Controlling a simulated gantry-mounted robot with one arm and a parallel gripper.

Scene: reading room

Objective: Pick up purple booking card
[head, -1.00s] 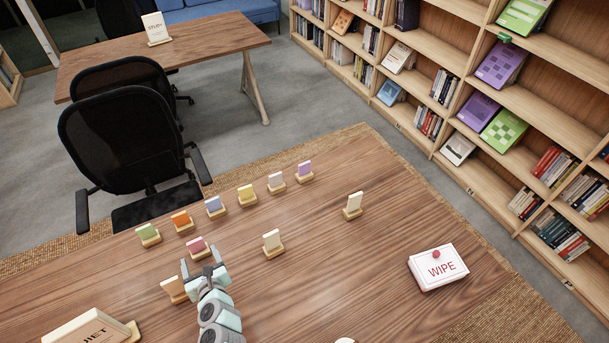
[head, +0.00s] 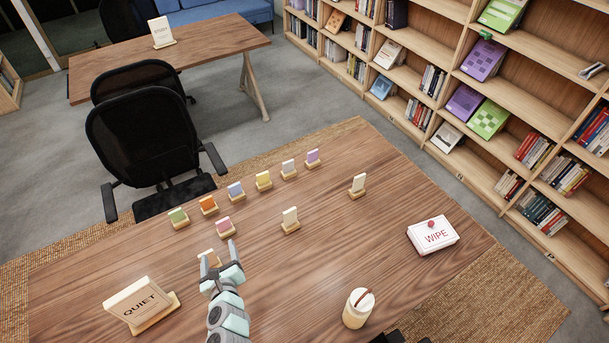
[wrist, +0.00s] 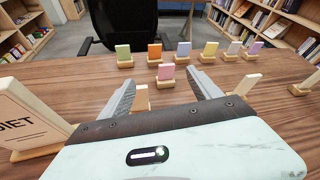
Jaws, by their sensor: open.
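The purple booking card (head: 313,156) stands upright in a small wooden holder at the far right end of the back row of cards on the table. It also shows in the wrist view (wrist: 255,48), right of centre at the end of the row. My gripper (head: 220,258) is over the near left part of the table, well short of the purple card and to its left. Its two fingers are apart with nothing held between them. In the wrist view my gripper (wrist: 165,88) points toward the pink card (wrist: 165,72), and a cream card beneath it is partly hidden.
Green, orange, blue, yellow and white cards (head: 288,166) fill the back row. Cream cards (head: 291,216) (head: 358,184) stand nearer. A QUIET sign (head: 140,303) is front left, a jar (head: 358,308) front, a WIPE box (head: 433,236) right.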

